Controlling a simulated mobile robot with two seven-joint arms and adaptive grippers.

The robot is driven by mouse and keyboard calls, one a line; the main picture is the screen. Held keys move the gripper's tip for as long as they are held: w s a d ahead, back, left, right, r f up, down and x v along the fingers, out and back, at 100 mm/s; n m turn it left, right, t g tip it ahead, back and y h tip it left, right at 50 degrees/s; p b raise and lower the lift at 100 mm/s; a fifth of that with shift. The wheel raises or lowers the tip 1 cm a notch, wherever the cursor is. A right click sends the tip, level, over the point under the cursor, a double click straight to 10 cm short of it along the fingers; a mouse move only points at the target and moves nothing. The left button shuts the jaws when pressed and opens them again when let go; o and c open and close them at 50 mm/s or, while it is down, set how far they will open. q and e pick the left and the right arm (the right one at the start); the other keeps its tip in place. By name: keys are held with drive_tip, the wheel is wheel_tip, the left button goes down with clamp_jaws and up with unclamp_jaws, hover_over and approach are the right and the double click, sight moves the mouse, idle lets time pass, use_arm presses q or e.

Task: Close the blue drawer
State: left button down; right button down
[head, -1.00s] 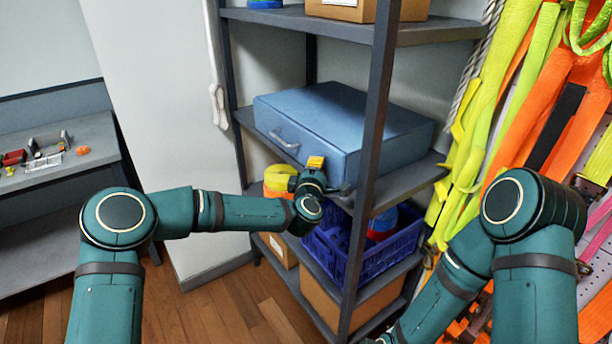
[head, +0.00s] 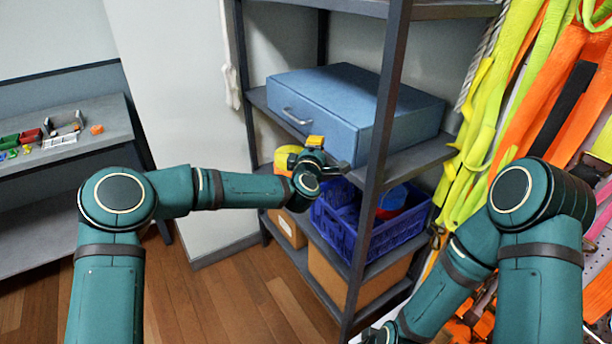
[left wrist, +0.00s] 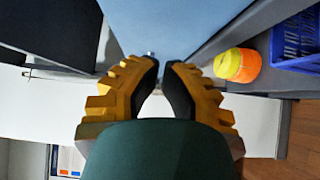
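The blue drawer (head: 345,105) is a wide blue box on the middle shelf, with a metal handle (head: 297,117) on its front. No gap between drawer front and body is clear in the head view, so I cannot tell how far out it stands. My left gripper (head: 327,156) is low before the right part of its front; contact cannot be told. In the left wrist view its yellow-backed fingers (left wrist: 161,66) almost meet, with a narrow gap and nothing held. The blue surface (left wrist: 175,25) lies ahead of the tips.
Shelf post (head: 378,170) rises right of my left gripper. A blue crate (head: 370,245) and a yellow-orange container (head: 285,158) sit below the drawer. Straps (head: 520,90) hang at right. A grey bench (head: 85,120) stands left. Wooden floor (head: 235,290) is open in front.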

use_arm(q)
drive_tip(key=s+a, duration=0.2)
drive_tip(key=s, duration=0.7)
drive_tip(key=s+f+m+g+h, duration=0.1)
drive_tip(key=s+f+m+g, duration=0.35)
drive_tip(key=f, duration=0.55)
drive_tip(key=s+f+m+g+h, duration=0.1)
drive_tip(key=s+f+m+g, duration=0.25)
drive_tip(key=s+f, duration=0.45)
drive_tip(key=s+a+f+m+g, duration=0.3)
drive_tip(key=s+a+f+g, duration=0.1)
drive_tip(key=s+f, duration=0.3)
drive_tip(key=s+a+f+m+g+y, duration=0.1)
drive_tip(key=s+a+f+m+g, duration=0.2)
drive_tip(key=s+f, duration=0.5)
drive_tip(key=s+a+g, duration=0.1)
drive_tip(key=s+a, duration=0.1)
drive_tip(key=s, duration=0.2)
drive_tip(key=shift+a+y, duration=0.3)
drive_tip(key=shift+s, duration=0.1)
